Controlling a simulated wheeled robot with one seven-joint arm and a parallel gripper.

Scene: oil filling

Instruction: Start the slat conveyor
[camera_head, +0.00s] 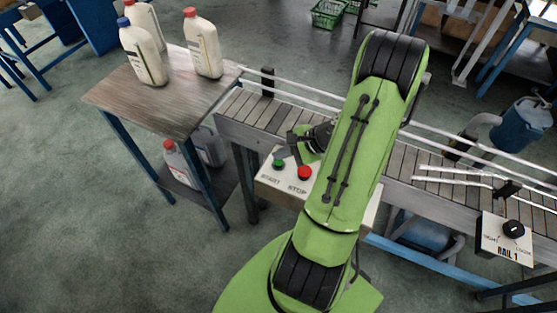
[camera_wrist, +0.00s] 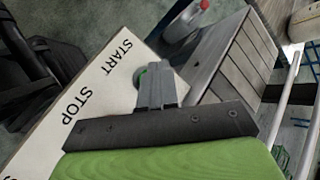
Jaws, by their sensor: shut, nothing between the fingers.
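The slat conveyor (camera_head: 405,165) runs from the middle left to the right in the head view, and its slats (camera_wrist: 232,72) show at the right in the wrist view. A pale control box (camera_head: 270,188) on its near side bears a green START button (camera_head: 279,163) and a red STOP button (camera_head: 304,173). My gripper (camera_head: 282,153) is shut and empty, right by the START button. In the wrist view, the closed fingers (camera_wrist: 155,70) cover most of the green button (camera_wrist: 141,76). I cannot tell whether they touch it. The red button is hidden in that view.
A wooden-topped table (camera_head: 120,95) with white bottles stands at the left end of the conveyor; more containers sit on its lower shelf. A RAIL 1 box (camera_head: 506,240) with a black knob is at the right. Guide rails (camera_head: 465,150) run along the conveyor.

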